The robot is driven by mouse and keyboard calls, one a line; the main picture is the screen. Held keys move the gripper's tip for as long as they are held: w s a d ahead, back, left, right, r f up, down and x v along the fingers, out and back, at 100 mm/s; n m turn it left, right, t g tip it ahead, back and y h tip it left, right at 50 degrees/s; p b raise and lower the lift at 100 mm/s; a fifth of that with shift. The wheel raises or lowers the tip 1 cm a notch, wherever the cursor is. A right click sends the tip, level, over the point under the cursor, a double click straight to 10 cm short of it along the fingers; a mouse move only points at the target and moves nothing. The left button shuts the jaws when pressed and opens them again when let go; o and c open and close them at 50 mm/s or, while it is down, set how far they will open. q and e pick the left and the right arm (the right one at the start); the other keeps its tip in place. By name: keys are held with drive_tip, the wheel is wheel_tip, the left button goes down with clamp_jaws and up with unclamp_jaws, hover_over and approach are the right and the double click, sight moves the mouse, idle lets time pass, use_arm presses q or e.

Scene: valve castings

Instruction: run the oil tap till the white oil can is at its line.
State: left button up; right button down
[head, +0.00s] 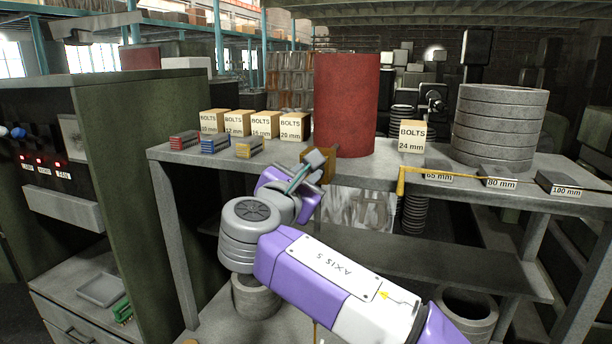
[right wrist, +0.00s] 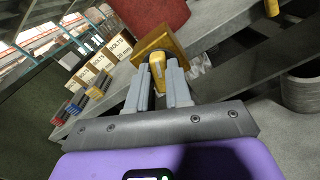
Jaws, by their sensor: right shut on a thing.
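A large red drum (head: 346,105) stands on the shelf top; its lower part also shows in the right wrist view (right wrist: 150,14). A brown block (head: 327,166) sits at the shelf's front edge below the drum, and it shows behind my fingertips in the right wrist view (right wrist: 168,44). My right gripper (head: 314,160) is at this block. In the right wrist view my right gripper (right wrist: 157,82) is shut on a yellow piece (right wrist: 157,70), which looks like the tap's handle. I cannot make out the spout or a white oil can. My left gripper is out of view.
Bolt boxes (head: 265,123) and small coloured blocks (head: 214,145) stand left of the drum. A yellow bent bar (head: 400,181) is at the shelf front. Grey rings (head: 497,128) are stacked at right. A dark green cabinet (head: 135,190) stands close on the left.

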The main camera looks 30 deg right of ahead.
drive_tip(key=c, duration=1)
unclamp_jaws()
drive_tip(key=shift+c, duration=0.2)
drive_tip(key=b+v, duration=0.1)
drive_tip(key=v, duration=0.6)
drive_tip(key=shift+s+a, duration=0.2)
drive_tip(key=shift+a, duration=0.05)
